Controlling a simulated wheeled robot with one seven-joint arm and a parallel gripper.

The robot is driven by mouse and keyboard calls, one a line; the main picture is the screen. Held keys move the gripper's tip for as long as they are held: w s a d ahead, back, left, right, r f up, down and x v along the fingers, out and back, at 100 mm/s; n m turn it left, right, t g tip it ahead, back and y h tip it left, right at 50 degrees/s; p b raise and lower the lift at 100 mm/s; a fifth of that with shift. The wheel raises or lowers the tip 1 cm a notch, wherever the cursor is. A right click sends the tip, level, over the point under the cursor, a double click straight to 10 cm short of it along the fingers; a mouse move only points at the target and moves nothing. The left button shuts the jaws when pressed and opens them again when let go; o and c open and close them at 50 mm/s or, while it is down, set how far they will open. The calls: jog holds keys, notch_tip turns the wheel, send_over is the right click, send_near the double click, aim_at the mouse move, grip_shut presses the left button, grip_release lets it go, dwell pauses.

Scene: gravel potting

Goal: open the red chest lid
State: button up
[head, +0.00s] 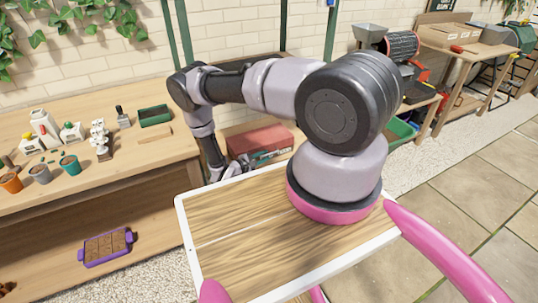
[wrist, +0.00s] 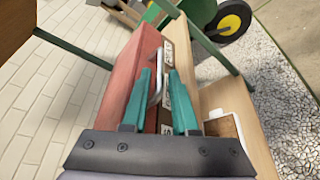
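The red chest (head: 262,139) stands on a low wooden bench behind my arm, and its lid looks shut. In the wrist view the red lid (wrist: 130,75) fills the left middle. A pale metal handle (wrist: 157,78) is at the lid's right edge, above a front face with labels. My gripper (wrist: 160,80) is open, with teal fingers spread. The handle shows between the fingertips, nearer the left finger; I cannot tell whether either finger touches it.
A white-edged container with brown contents (wrist: 222,127) is on the bench right of the gripper. Green posts (wrist: 75,50) flank the bench. A potting table (head: 90,165) with pots and bottles stands left.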

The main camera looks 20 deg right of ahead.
aim_at(269, 154)
jog(key=shift+x, duration=1.8)
grip_shut()
